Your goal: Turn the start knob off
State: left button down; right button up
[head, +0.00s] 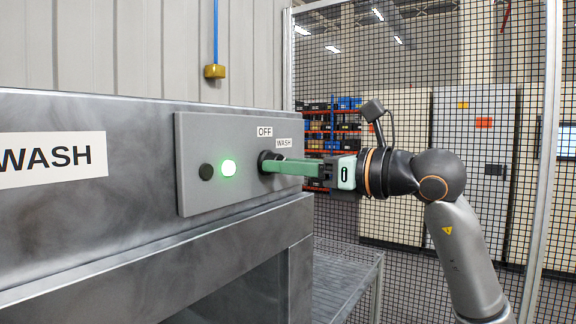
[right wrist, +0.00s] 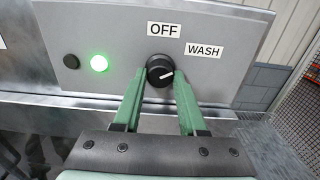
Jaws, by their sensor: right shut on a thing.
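The start knob (right wrist: 160,72) is a round black knob on a grey control panel (right wrist: 110,25). Its white pointer line points right and slightly up, toward the WASH label (right wrist: 204,50) rather than the OFF label (right wrist: 164,30) above it. In the head view the knob (head: 266,157) shows partly behind my green fingers. My right gripper (head: 272,166) reaches in from the right. Its two fingers (right wrist: 160,82) stand on either side of the knob and are shut on it. My left gripper is not in view.
A lit green lamp (head: 228,168) and a dark button (head: 206,172) sit left of the knob. The panel is on a metal washing machine (head: 100,230) with a large WASH sign (head: 52,157). A mesh fence (head: 430,70) stands behind my right arm.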

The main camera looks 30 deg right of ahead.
grip_shut()
jog(key=shift+n, duration=0.4)
jog(key=n, duration=1.1)
jog(key=shift+p, duration=0.35)
jog(key=shift+n, duration=0.3)
jog(key=o, duration=1)
grip_release()
jog(key=shift+d, duration=0.1)
